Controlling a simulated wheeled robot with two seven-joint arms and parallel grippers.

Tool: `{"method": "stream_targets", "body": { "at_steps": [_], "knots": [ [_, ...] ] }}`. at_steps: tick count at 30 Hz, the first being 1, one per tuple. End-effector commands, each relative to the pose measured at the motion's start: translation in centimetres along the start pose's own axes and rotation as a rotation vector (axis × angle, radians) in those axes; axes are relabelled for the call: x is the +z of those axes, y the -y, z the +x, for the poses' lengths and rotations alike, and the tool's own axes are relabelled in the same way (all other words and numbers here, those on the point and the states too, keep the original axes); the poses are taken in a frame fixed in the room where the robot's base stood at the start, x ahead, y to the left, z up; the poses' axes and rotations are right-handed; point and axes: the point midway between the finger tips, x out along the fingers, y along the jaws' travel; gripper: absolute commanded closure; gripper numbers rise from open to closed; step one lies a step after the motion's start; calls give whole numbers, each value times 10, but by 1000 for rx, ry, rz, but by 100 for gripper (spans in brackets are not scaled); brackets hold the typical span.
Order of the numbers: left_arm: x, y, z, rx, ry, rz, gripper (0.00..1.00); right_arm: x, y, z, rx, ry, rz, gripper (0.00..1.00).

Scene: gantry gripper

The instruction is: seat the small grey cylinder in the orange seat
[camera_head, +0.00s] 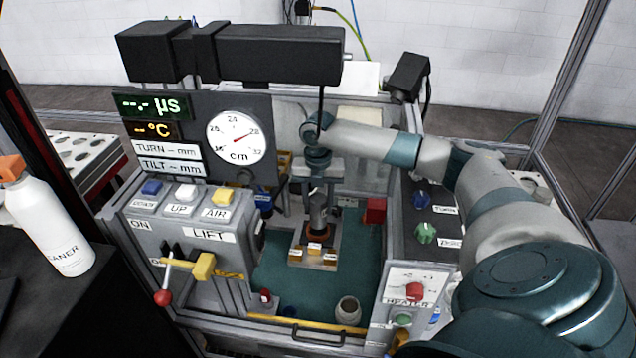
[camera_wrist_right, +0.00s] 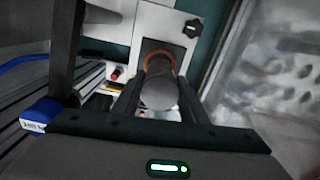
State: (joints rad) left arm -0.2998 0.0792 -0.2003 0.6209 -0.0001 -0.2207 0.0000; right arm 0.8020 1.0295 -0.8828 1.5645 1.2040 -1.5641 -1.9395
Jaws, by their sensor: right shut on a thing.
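The small grey cylinder (camera_head: 318,216) is held upright between the fingers of my right gripper (camera_head: 318,196), inside the machine bay. In the wrist view the cylinder (camera_wrist_right: 159,92) shows end-on between the two dark fingers. The orange seat (camera_head: 314,247) lies just below the cylinder on a light metal plate. In the wrist view the orange ring (camera_wrist_right: 158,56) shows behind the cylinder, which covers part of it. I cannot tell whether the cylinder touches the seat. My left gripper is not in view.
A lift panel with a yellow-handled lever (camera_head: 204,266) stands left of the bay. A grey cup (camera_head: 348,310) stands on the green floor in front. A red block (camera_head: 375,211) is right of the seat. A white bottle (camera_head: 48,225) stands far left.

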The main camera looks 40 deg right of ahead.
Motion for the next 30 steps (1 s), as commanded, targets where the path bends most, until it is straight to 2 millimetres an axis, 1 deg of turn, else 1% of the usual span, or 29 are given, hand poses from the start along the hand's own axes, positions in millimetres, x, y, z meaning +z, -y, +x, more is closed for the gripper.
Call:
{"method": "stream_targets", "body": {
  "at_steps": [11,14,18,22,25,30],
  "knots": [
    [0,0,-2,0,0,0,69,1,-1,1,1,1,0,98],
    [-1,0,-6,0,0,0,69,0,-1,7,-1,-1,0,98],
    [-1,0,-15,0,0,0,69,0,0,23,-2,-2,0,98],
    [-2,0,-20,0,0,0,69,0,-1,36,0,0,0,98],
    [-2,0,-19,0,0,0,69,0,-1,40,0,1,0,98],
    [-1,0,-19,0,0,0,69,0,-1,40,0,1,-1,98]
  ]
}}
